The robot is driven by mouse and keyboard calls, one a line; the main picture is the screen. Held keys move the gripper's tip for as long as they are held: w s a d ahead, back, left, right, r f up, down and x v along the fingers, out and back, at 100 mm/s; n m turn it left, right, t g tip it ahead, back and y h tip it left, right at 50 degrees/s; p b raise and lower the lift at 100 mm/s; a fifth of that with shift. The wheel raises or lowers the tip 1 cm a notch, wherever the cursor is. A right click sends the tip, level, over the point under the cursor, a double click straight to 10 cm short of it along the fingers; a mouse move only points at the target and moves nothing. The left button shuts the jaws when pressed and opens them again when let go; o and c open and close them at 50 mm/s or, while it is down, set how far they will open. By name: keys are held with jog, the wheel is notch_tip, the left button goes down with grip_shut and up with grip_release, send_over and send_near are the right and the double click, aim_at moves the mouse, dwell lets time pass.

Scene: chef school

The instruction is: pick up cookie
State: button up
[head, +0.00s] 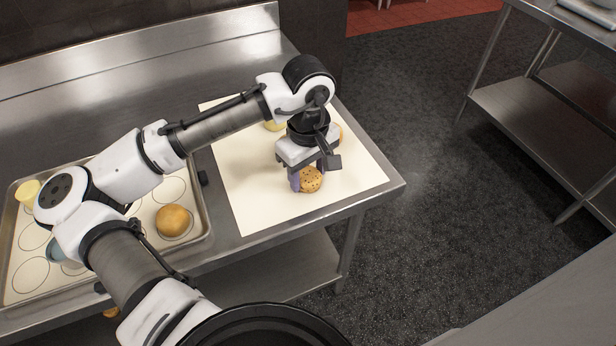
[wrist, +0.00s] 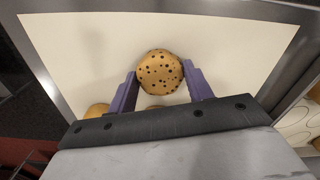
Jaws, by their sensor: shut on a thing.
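The cookie (head: 311,179) is round and golden brown with dark chips. In the head view it is at my gripper (head: 308,177), over the cream sheet (head: 240,190) near the front of the steel table. In the wrist view the cookie (wrist: 160,72) sits between the two purple fingers of my gripper (wrist: 161,82), which are shut on its sides. The near edge of the cookie is clear of the gripper's body. I cannot tell whether the cookie touches the sheet or hangs just above it.
A baking tray (head: 207,238) with printed circles stands at the left, holding a brown bun (head: 173,220) and a yellow piece (head: 28,192). A yellow item (head: 274,125) is partly hidden behind my arm. The sheet's front left is clear. A steel shelf unit (head: 545,115) stands across the floor.

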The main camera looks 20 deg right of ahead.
jog(key=shift+c, duration=0.6)
jog(key=shift+r, duration=0.1)
